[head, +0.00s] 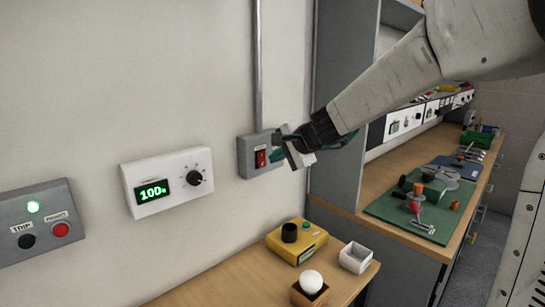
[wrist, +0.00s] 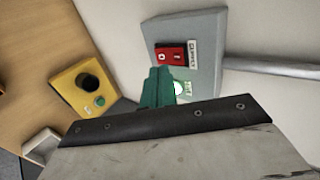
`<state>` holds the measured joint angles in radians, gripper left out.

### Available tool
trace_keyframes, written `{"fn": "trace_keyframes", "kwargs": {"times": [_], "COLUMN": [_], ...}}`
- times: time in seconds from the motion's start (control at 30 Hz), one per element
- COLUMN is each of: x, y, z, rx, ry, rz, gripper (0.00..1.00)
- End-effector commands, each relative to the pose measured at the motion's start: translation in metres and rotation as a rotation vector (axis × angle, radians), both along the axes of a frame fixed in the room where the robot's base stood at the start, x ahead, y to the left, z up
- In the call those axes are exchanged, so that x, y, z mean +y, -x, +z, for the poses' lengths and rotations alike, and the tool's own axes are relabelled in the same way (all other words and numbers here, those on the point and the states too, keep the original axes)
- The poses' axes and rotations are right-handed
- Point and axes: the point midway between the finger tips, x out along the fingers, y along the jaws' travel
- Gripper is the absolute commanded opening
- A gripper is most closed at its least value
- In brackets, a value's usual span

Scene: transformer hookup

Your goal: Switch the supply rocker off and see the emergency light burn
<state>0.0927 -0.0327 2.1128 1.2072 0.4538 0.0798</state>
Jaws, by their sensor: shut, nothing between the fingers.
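The supply rocker (head: 261,158) is red and sits in a grey box (head: 245,160) on the wall. In the wrist view the rocker (wrist: 171,56) shows O and I marks, with a SUPPLY label beside it. I cannot pick out which thing is the emergency light.
A white unit (head: 150,170) with a green display and knob is left of the box. A grey TRIP panel (head: 50,245) with a lit green lamp is farther left. Below are a yellow box (head: 297,246), a white tray (head: 356,268) and a white ball (head: 311,282). A workbench (head: 375,185) stands right.

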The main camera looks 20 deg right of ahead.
Motion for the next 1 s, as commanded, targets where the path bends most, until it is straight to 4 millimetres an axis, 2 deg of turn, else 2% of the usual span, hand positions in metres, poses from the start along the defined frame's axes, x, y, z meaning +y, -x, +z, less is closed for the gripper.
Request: {"fn": "trace_keyframes", "kwargs": {"times": [0.2,0.4,0.6,1.0], "x": [-0.019,-0.031,-0.036,-0.035], "y": [0.039,0.066,0.077,0.078], "z": [0.029,0.049,0.058,0.058], "rx": [-0.005,-0.003,-0.001,0.008], "ry": [0.001,0.001,0.001,0.003], "rz": [-0.002,-0.002,0.000,0.002], "gripper": [0.00,0.00,0.00,0.00]}}
